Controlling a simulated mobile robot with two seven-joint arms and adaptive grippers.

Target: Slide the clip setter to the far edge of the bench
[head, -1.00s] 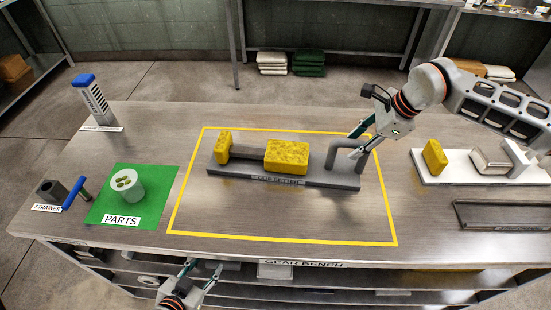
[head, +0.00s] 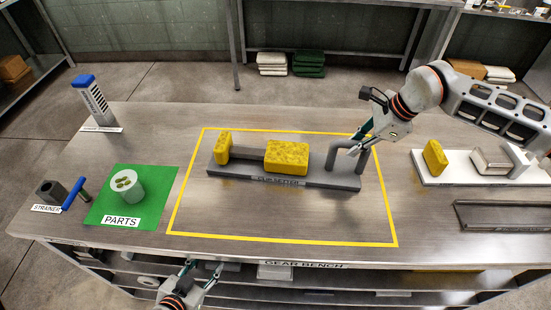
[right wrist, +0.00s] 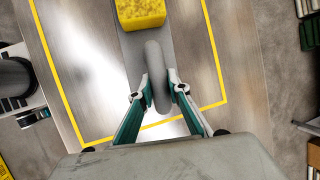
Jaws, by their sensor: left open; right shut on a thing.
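The clip setter (head: 240,174) is a long grey base with two yellow blocks and a grey bent-bar handle (head: 335,148) at its right end. It lies inside the yellow outline on the bench (head: 215,262). My right gripper (head: 360,145) is at the handle. In the right wrist view its fingers (right wrist: 160,90) are on both sides of the grey handle and shut on it, with one yellow block (right wrist: 140,12) beyond. My left gripper (head: 203,268) is open and empty at the front edge of the bench, away from the clip setter.
A green mat (head: 110,205) with a white cup (head: 124,187) and the strainer (head: 52,192) are at the left. A blue-topped holder (head: 92,98) stands at the back left. A white-based device (head: 470,178) and a dark tray (head: 500,216) lie at the right. Bench behind the clip setter is clear.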

